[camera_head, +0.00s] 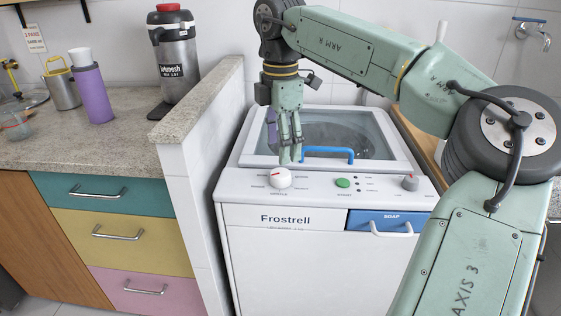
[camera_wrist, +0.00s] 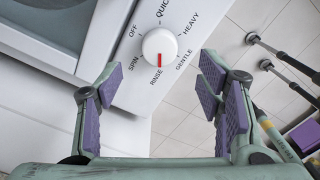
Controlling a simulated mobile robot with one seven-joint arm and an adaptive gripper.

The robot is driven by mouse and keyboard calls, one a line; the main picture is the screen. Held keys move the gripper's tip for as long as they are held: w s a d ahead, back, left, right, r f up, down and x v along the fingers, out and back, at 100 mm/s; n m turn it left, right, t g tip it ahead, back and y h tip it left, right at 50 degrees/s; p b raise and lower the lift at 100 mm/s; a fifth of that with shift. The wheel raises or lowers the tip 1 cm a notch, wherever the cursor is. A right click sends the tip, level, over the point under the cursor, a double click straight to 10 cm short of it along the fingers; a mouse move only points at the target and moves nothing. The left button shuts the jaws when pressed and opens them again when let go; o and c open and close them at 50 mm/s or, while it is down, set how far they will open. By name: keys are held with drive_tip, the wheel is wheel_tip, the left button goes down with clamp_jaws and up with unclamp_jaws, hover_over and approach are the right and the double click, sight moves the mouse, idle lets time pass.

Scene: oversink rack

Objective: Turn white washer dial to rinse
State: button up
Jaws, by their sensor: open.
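The white washer (camera_head: 330,260) is labelled Frostrell. Its white dial (camera_head: 280,178) is at the left of the top front panel, and it also shows in the wrist view (camera_wrist: 160,44). The dial's red mark points at or very close to the RINSE label (camera_wrist: 156,77). SPIN, OFF, QUICK, HEAVY and GENTLE are printed around it. My gripper (camera_head: 291,157) is open and empty, just above and behind the dial in the head view. In the wrist view, the dial lies ahead of the gap between the fingers (camera_wrist: 162,78), and neither finger touches it.
A green button (camera_head: 342,183) and a grey knob (camera_head: 410,183) sit right of the dial. The blue lid handle (camera_head: 328,153) is close to my fingers. A tiled partition with a stone top (camera_head: 200,103) stands left of the washer.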

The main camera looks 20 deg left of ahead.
sight(280, 173)
wheel_tip(280, 173, up, 5)
idle(0.7)
